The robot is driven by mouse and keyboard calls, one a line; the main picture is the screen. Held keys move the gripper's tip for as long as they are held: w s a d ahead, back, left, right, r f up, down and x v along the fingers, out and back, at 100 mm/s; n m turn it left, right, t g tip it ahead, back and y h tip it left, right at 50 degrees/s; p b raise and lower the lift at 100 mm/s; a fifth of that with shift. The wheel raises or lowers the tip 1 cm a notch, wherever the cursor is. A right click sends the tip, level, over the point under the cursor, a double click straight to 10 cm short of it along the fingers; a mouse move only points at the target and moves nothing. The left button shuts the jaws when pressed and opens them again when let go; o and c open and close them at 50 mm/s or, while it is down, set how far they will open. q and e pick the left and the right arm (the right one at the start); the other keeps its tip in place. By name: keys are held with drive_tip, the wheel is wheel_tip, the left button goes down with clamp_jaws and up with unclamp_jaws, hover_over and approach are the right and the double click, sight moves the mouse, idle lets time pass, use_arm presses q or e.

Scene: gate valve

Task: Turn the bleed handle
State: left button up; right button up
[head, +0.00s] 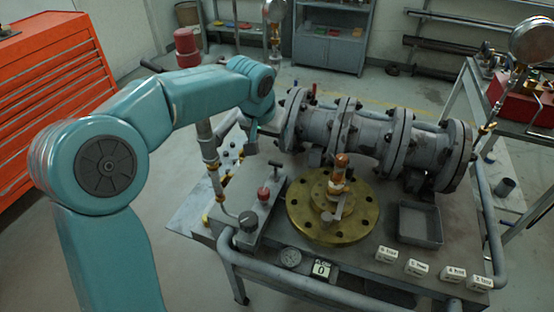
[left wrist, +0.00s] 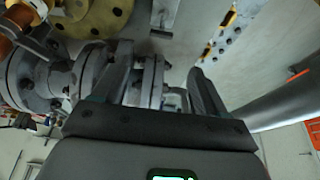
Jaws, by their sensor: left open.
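A small black T-shaped handle (head: 276,166) stands up beside the left edge of the brass flange; I cannot tell for sure that it is the bleed handle. A grey lever (head: 340,207) also sits on the brass flange (head: 300,212), below an orange-and-white fitting (head: 338,178). My left gripper (head: 250,132) is beyond and above the T-handle, left of the grey pipe, partly hidden by my wrist. In the left wrist view its two fingers (left wrist: 160,60) are spread apart with nothing held between them; grey pipe flanges (left wrist: 152,82) show behind. My right gripper is not in view.
A red knob (head: 264,194) and a dark knob (head: 248,220) sit on a block left of the flange. The flanged grey pipe (head: 365,135) runs along the bench back. A grey tray (head: 420,222) and several white labelled blocks (head: 387,254) lie at right.

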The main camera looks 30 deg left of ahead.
sight(276, 162)
use_arm(q)
drive_tip(key=x, duration=1.5)
drive_tip(key=shift+s+a+f, duration=0.1)
drive_tip(key=shift+f, duration=0.25)
drive_tip(key=c, duration=1.1)
